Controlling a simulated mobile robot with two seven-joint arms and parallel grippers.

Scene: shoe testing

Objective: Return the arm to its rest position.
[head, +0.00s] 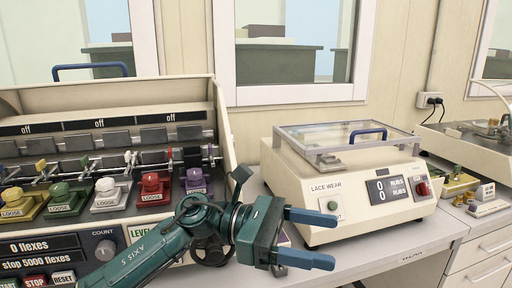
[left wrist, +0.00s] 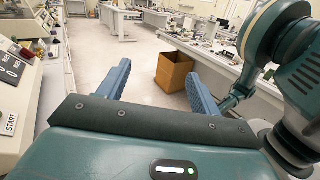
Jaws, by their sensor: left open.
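My left gripper (head: 308,238) reaches in from the lower left in the head view, in front of the bench between two machines. Its two blue fingers are spread apart and point right, with nothing between them. In the left wrist view the open fingers (left wrist: 158,92) point out over the grey floor. A teal arm part (left wrist: 300,75) shows at the right of that view, and I cannot tell which arm it belongs to. My right gripper is not clearly seen in either view.
A flex machine (head: 105,130) with several coloured clamps stands at left, close behind my arm. The lace wear machine (head: 345,180) sits right of centre on the bench (head: 390,245). A cardboard box (left wrist: 173,72) stands on the floor; open floor (left wrist: 125,55) lies left of it.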

